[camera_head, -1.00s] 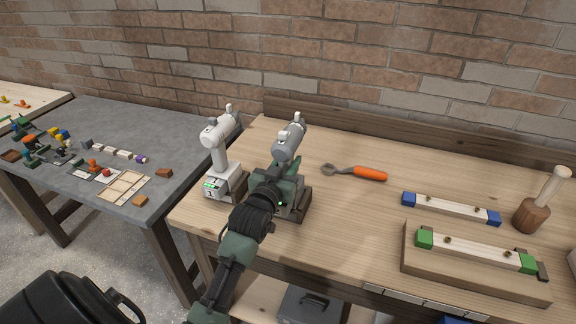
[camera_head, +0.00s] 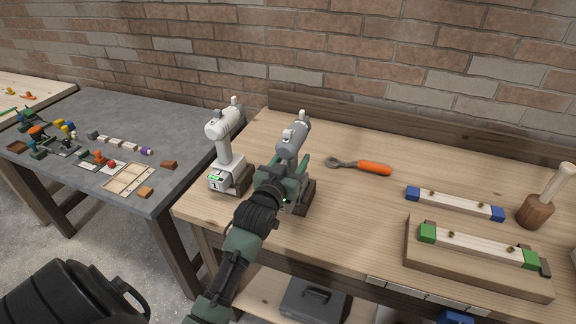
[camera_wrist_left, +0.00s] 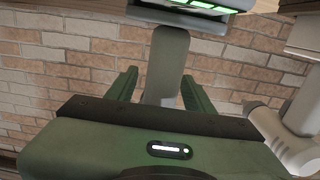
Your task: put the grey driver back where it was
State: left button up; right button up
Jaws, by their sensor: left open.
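The grey driver (camera_head: 294,138) stands upright on the workbench at a brown wooden holder (camera_head: 307,190), right of the white driver (camera_head: 224,125). My left gripper (camera_head: 286,167) is in front of the grey driver, with its green fingers open on either side of the handle. In the left wrist view the grey handle (camera_wrist_left: 165,65) runs between the open fingers (camera_wrist_left: 162,90), with visible gaps beside it. The driver's base, with green lights, shows at the top there. My gripper and wrist hide part of the driver's lower body in the head view. My right gripper is out of view.
The white driver stands close on the left. An orange-handled wrench (camera_head: 360,167) lies to the right. Farther right are a blue-ended bar (camera_head: 455,204), a green-ended bar on a board (camera_head: 478,245) and a mallet (camera_head: 540,205). A grey table (camera_head: 170,125) with small parts is left.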

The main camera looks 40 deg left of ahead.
pick_arm(q)
jog(key=b+v, duration=0.2)
jog(key=v, duration=1)
jog(key=shift+c, duration=0.3)
dwell(1.3)
